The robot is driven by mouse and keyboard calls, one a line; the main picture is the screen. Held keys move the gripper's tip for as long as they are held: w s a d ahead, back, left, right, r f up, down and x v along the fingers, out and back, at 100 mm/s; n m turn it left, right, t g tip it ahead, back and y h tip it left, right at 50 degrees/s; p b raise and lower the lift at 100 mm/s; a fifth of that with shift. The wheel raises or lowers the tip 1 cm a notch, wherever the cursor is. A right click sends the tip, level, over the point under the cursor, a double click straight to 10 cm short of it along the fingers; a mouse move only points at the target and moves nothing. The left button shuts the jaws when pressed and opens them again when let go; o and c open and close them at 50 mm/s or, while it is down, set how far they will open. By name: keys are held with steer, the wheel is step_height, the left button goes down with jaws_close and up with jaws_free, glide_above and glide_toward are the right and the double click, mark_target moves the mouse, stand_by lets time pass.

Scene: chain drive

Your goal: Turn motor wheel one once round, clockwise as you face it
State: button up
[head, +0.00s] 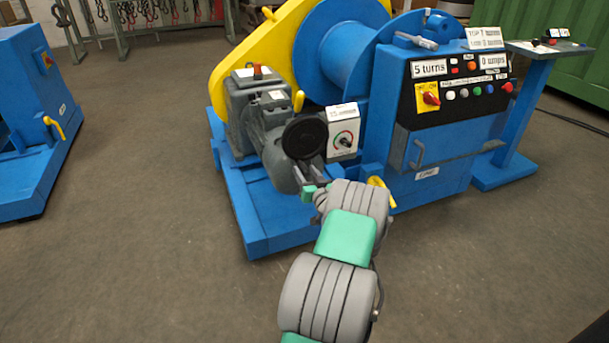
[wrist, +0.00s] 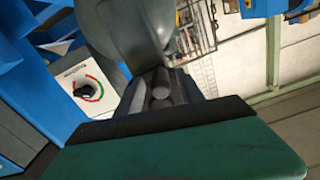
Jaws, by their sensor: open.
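The motor wheel (head: 305,137) is a round black disc on the front of the grey motor (head: 280,170) of the blue winch. My gripper (head: 312,172) is at the wheel's lower edge in the head view, with its jaws open. In the wrist view my gripper (wrist: 161,90) has a short rounded grey piece between its fingers, which may be the wheel's handle. A large dark grey rounded shape fills the top there; I cannot tell whether it is wheel or motor. Whether the fingers touch anything is unclear.
A white dial box (head: 342,131) stands close right of the wheel; it also shows in the wrist view (wrist: 86,88). A control panel (head: 455,85) and yellow lever (head: 380,185) are further right. Another blue machine (head: 35,120) is at left. The floor (head: 140,220) between is clear.

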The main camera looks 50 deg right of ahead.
steer(key=shift+w+d, duration=0.3)
steer(key=shift+w, duration=0.2)
jaws_close()
stand_by(1.1)
